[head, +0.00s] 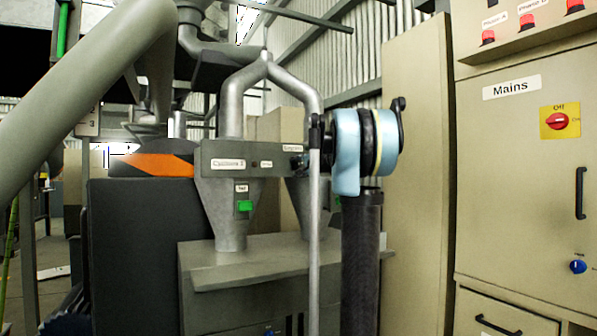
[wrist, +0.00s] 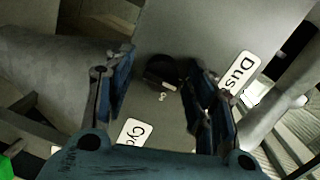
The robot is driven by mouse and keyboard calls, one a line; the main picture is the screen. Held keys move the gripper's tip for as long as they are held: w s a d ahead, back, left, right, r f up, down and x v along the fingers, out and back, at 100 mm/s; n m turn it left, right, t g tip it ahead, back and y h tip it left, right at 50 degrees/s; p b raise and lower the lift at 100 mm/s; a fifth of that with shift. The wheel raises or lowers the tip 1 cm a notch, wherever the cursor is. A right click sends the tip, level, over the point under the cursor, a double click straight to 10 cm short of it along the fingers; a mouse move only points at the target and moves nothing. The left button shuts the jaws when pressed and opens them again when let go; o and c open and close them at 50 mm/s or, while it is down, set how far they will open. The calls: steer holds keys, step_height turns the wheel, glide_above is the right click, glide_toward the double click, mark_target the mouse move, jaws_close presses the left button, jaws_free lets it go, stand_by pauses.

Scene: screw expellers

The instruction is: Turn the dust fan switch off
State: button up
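The dust fan switch is a round black knob (wrist: 160,72) on a grey panel (head: 225,180). In the wrist view it lies between the two fingers of my gripper (wrist: 163,78), with a small white mark just below it. The fingers are spread, one on each side, with a gap on the left. I cannot tell whether the right finger touches the knob. In the head view my blue and black wrist stands right of the panel, and the fingertips are hard to make out.
A "Cyclone 2" label (head: 228,163) is on the panel's left, above a green switch (head: 244,206) on a metal cone. A beige cabinet (head: 520,180) with a red "Mains" switch (head: 557,121) stands at the right. Grey pipes (head: 270,75) rise above the panel.

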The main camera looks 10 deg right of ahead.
steer(key=shift+s+d, duration=0.1)
steer(key=f+v, duration=0.1)
steer(key=v, duration=1)
steer(key=shift+s+d+r, duration=0.15)
steer(key=shift+s+r, duration=0.15)
steer(key=shift+r, duration=0.1)
steer(key=s+a+f+n+g, duration=0.3)
steer(key=s+a+f, duration=0.1)
steer(key=s+f, duration=0.4)
steer(key=s+a+f+n+g, duration=0.2)
steer(key=s+a+f, duration=0.2)
steer(key=s+f, duration=0.45)
steer(key=s+a+f+n+g, duration=0.35)
steer(key=s+f, duration=0.25)
steer(key=f, duration=0.4)
steer(key=s+d+f+n+g+h, duration=0.1)
steer(key=s+d+f+g+h, duration=0.1)
steer(key=s+f, duration=0.9)
steer(key=s+d+f+n+g+h, duration=0.2)
steer(key=s+d+f+g+h, duration=0.1)
steer(key=s+f, duration=0.9)
step_height(320, 180, down, 3)
steer(key=shift+d+f+h, duration=0.15)
steer(key=shift+d+h, duration=0.35)
steer(key=shift+d, duration=0.5)
steer(key=shift+s, duration=0.15)
